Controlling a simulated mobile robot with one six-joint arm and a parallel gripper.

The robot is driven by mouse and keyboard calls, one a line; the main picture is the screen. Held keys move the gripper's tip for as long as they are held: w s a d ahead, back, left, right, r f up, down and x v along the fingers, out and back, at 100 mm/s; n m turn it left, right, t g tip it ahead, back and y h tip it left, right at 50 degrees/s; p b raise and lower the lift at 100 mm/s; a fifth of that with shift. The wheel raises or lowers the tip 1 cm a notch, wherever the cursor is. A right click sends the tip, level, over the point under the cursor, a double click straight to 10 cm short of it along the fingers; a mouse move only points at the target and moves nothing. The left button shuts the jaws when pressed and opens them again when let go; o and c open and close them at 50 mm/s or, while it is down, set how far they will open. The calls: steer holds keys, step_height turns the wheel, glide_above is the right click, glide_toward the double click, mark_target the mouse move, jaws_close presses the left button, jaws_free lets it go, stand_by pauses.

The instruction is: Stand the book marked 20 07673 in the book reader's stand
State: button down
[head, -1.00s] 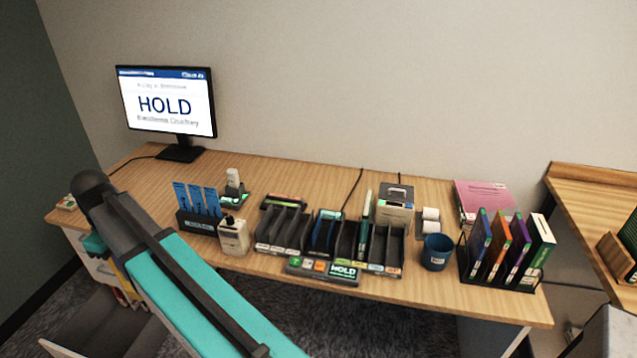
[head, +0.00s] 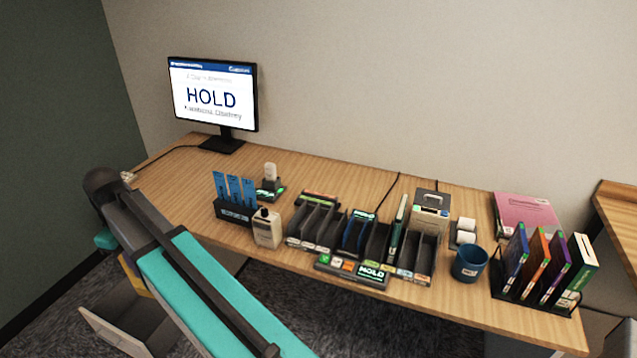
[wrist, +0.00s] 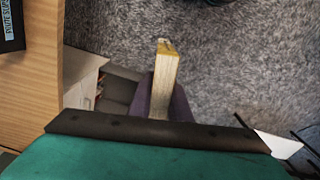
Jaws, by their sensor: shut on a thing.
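My gripper (wrist: 166,98) is shut on a book (wrist: 164,80), which shows in the wrist view with its pale page edges and a yellowish end. The book hangs over the grey carpet, clear of the desk. Its number cannot be read. I cannot tell which piece is the book reader's stand.

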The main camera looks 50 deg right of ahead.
steer(key=shift+a, duration=0.1)
steer(key=s+d+r+m+p, duration=0.1)
steer(key=d+r+m+p, duration=0.2)
steer(key=d, duration=0.9)
steer(key=d+r+m, duration=0.2)
steer(key=d+m, duration=0.4)
steer(key=d, duration=0.7)
steer(key=s+d+r+m+p, duration=0.1)
steer(key=d+r+m+p, duration=0.2)
steer(key=d, duration=0.9)
steer(key=s+d+f+m, duration=0.2)
steer(key=s+d+m, duration=0.2)
steer(key=s+d, duration=0.7)
steer(key=s+d+f+m, duration=0.2)
steer(key=s+d+m, duration=0.2)
steer(key=s+d, duration=0.7)
steer(key=shift+s+d, duration=0.15)
steer(key=shift+d, duration=0.4)
